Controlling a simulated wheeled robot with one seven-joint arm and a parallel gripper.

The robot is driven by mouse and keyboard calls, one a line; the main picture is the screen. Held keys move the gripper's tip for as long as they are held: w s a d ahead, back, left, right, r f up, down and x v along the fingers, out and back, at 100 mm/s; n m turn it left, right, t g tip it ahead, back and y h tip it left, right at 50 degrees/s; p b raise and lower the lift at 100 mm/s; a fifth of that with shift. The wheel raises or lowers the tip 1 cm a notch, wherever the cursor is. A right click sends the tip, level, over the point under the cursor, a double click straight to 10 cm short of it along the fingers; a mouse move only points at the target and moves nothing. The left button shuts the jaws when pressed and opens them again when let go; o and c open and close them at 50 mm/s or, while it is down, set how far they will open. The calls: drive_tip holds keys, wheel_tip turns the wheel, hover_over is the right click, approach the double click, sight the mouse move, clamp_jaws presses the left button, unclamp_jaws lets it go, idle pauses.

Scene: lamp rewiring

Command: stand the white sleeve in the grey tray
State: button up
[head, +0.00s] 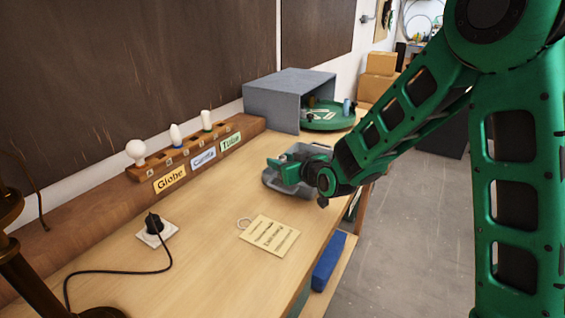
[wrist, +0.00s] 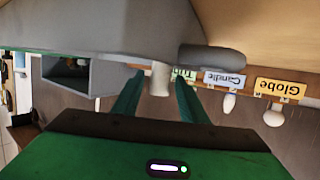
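The grey tray (head: 270,182) sits on the bench, with my gripper (head: 282,168) low over it and partly covering it. In the wrist view, which is upside down, the tray (wrist: 95,28) fills the upper part. A whitish cylinder, apparently the white sleeve (wrist: 160,80), shows between the two fingers of my gripper (wrist: 160,77) and looks upright against the tray. Gaps show on both sides of it, so the fingers look open and apart from it. I cannot tell its exact contact with the tray. The sleeve is not distinguishable in the head view.
A wooden rack (head: 200,152) with bulbs and labels runs along the wall. A grey open box (head: 285,97) and a green round tray (head: 325,121) stand behind. A paper note (head: 270,236) and a plugged socket (head: 157,232) lie nearer. A grey rounded piece (wrist: 212,58) shows beside the sleeve.

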drive_tip(key=shift+r, duration=0.15)
drive_tip(key=v, duration=1.2)
drive_tip(key=shift+d, duration=0.1)
drive_tip(key=s+d+f+h, duration=0.1)
drive_tip(key=d, duration=0.2)
drive_tip(key=d+f+m+g+h, duration=0.1)
drive_tip(key=d, duration=0.3)
drive_tip(key=s+d+f+g+h, duration=0.1)
drive_tip(key=d, duration=0.2)
drive_tip(key=shift+s+d+m, duration=0.35)
drive_tip(key=shift+m, duration=0.05)
drive_tip(key=s+d+f+m+g+h, duration=0.2)
drive_tip(key=s+d+m+g+h, duration=0.35)
drive_tip(key=s+d, duration=1.2)
drive_tip(key=s+d+m+g+y, duration=0.1)
drive_tip(key=s+m+g, duration=0.1)
drive_tip(key=s, duration=0.5)
drive_tip(key=s+d+r+m+g+y, duration=0.1)
drive_tip(key=s+d+m+g, duration=0.1)
drive_tip(key=s, duration=0.5)
drive_tip(key=shift+g, duration=0.75)
drive_tip(key=shift+r+m, duration=0.15)
drive_tip(key=shift+m, duration=0.1)
